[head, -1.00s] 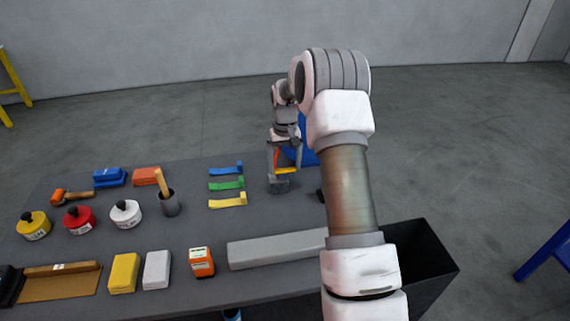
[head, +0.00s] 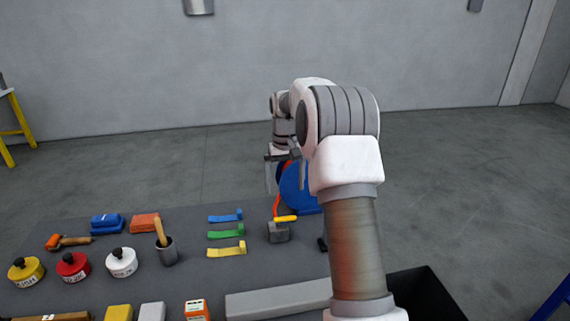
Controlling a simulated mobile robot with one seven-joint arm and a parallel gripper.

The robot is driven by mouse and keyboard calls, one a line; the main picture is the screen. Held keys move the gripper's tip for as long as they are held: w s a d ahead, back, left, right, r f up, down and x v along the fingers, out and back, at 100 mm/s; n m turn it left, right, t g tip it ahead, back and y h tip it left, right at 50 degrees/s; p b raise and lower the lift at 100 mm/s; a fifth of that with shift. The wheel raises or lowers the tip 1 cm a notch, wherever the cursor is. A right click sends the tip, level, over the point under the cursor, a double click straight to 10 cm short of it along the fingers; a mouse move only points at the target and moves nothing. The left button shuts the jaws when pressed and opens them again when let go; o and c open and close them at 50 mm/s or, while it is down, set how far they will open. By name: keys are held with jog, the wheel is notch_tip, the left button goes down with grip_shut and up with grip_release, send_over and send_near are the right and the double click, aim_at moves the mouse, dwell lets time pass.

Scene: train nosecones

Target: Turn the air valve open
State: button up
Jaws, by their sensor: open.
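The air valve (head: 278,232) is a small grey block at the back right part of the table. Its yellow lever (head: 286,218) lies across the top and points right. An orange-red hose (head: 277,205) rises from behind it toward a blue round reel (head: 301,188). My gripper (head: 284,187) is open and empty, fingers pointing down, above and slightly behind the valve, apart from the lever. My own arm hides part of the reel and the gripper's right side.
On the dark table (head: 200,285) lie blue, green (head: 226,231) and yellow strips left of the valve. A grey cup (head: 167,250) with a wooden handle and several lidded pots stand further left. A long grey bar (head: 275,299) lies in front. A black bin (head: 425,290) is at the right.

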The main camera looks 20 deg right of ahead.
notch_tip(320, 180, up, 7)
jog(key=shift+f, duration=0.15)
dwell(0.4)
jog(key=s+a+r+n+t, duration=0.1)
jog(key=s+a+r+t, duration=0.1)
jog(key=s+a+r, duration=0.5)
jog(key=s+a+r+t, duration=0.1)
jog(key=s+a+r, duration=0.3)
jog(key=s, duration=0.6)
jog(key=s+a+f+t, duration=0.1)
jog(key=s+f, duration=0.1)
jog(key=s, duration=0.7)
jog(key=s+a+f+n+t, duration=0.1)
jog(key=s+a+f, duration=0.1)
jog(key=s, duration=0.6)
jog(key=shift+s+f+t, duration=0.25)
jog(key=shift+s+t, duration=0.05)
jog(key=shift+s, duration=0.05)
